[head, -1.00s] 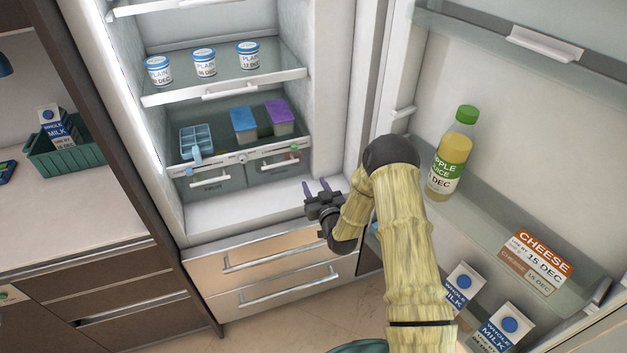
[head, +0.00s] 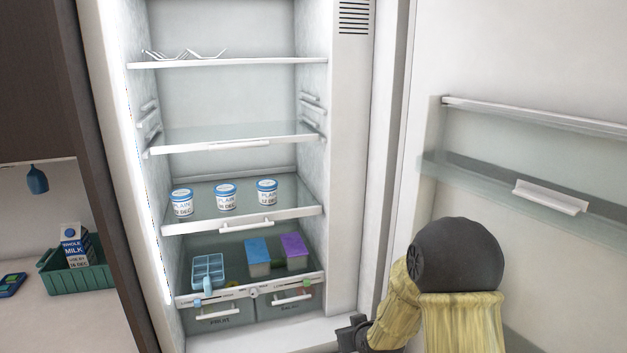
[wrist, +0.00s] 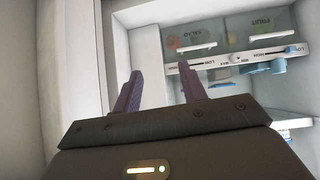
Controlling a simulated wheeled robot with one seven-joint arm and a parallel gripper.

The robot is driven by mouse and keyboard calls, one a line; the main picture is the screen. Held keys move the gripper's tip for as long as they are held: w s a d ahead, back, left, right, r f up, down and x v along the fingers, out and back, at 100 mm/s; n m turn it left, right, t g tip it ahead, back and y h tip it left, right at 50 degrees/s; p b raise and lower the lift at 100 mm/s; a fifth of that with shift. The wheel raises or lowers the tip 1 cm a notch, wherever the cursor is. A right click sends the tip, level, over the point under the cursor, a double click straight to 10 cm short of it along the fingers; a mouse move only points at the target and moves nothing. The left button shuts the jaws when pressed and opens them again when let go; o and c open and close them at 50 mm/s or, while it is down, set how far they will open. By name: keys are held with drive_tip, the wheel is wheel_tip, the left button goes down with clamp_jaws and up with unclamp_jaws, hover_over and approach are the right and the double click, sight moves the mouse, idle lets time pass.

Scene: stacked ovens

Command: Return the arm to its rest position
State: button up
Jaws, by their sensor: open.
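My gripper (wrist: 161,82) shows in the wrist view with its two purple fingers spread apart and nothing between them. In the head view only its dark wrist end shows at the bottom edge, by the fridge's lower right corner; the fingers are not clear there. My arm bends at a dark elbow joint at the lower right, in front of the open fridge door (head: 520,120). The open fridge (head: 235,105) stands ahead. In the wrist view its drawers (wrist: 240,30) and the slider strip appear beyond the fingers, tilted and upside down.
Several yogurt tubs (head: 225,198) stand on a fridge shelf. An ice tray (head: 208,270), a blue-lidded box (head: 258,255) and a purple-lidded box (head: 293,250) sit below. A green crate (head: 85,278) with a milk carton (head: 76,245) is on the left counter. The upper door shelf is empty.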

drive_tip(key=s+d+r+m+g, duration=0.1)
drive_tip(key=s+d+r+g, duration=0.1)
drive_tip(key=s, duration=0.6)
drive_tip(key=s+d+r+m+g+h, duration=0.1)
drive_tip(key=s+r+g, duration=0.1)
drive_tip(key=s, duration=0.6)
drive_tip(key=s+d+r+m+g+h, duration=0.1)
drive_tip(key=s+d+r+g, duration=0.1)
drive_tip(key=s, duration=0.6)
drive_tip(key=shift+d+r+g, duration=0.2)
drive_tip(key=shift+d+g, duration=0.1)
drive_tip(key=shift+g, duration=0.2)
drive_tip(key=shift+w, duration=0.15)
drive_tip(key=shift+c, duration=0.6)
drive_tip(key=shift+a, duration=0.1)
